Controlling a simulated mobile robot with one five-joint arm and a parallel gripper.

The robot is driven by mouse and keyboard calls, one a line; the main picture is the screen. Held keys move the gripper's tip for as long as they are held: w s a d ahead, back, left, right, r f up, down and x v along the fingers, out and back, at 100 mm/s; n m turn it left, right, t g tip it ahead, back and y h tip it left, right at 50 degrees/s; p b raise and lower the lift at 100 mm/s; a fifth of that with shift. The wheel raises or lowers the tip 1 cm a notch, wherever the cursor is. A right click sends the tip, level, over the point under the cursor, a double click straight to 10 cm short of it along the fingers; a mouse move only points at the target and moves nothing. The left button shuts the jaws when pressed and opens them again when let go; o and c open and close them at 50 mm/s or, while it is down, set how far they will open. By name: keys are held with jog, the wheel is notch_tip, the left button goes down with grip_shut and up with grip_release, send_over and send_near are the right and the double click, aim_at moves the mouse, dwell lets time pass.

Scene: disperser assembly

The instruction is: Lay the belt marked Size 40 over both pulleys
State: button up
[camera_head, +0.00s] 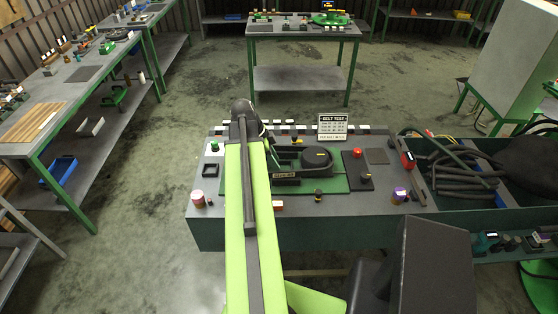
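The test bench carries a green plate (340,183) in the middle of the picture. A large dark round pulley (317,160) with a small yellow mark sits on it. A dark block with a pale label (285,175) lies at its left; the label is too small to read. My yellow-green arm crosses the plate's left part and hides what lies there, so I cannot make out a second pulley. No belt marked Size 40 can be told apart. My gripper is at the far end of the arm, mostly hidden by it; its fingers cannot be made out.
A "BELT TEST" sign (332,127) stands at the bench's back edge. A red button (357,153), a purple-topped jar (398,195) and a pinkish jar (198,199) stand around the plate. A bin of black hoses (460,170) adjoins at right. Floor behind the bench is clear.

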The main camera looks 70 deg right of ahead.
jog(key=p+v, duration=0.9)
jog(key=v, duration=0.2)
jog(key=shift+r, duration=0.4)
jog(key=shift+w, duration=0.1)
jog(key=w+a+f+n+t+h+b, duration=0.1)
jog(key=w+a+f+n+b, duration=0.3)
jog(key=w+a, duration=0.65)
jog(key=w+a+f+n+t+b, duration=0.1)
jog(key=w+a+f+n+b, duration=0.1)
jog(key=w+a+f+b, duration=0.65)
jog(key=w+a+f+n+y+b, duration=0.1)
jog(key=w+a+f+n, duration=0.1)
jog(key=a+n, duration=0.6)
jog(key=w+a+f+n+t+y+b, duration=0.1)
jog(key=w+a+n, duration=0.4)
jog(key=a, duration=1)
jog(key=w+a+f+n+t+y+b, duration=0.1)
jog(key=w+a+f+n+b, duration=0.1)
jog(key=a+n, duration=1)
jog(key=shift+w+f, duration=0.6)
jog(key=shift+w, duration=0.1)
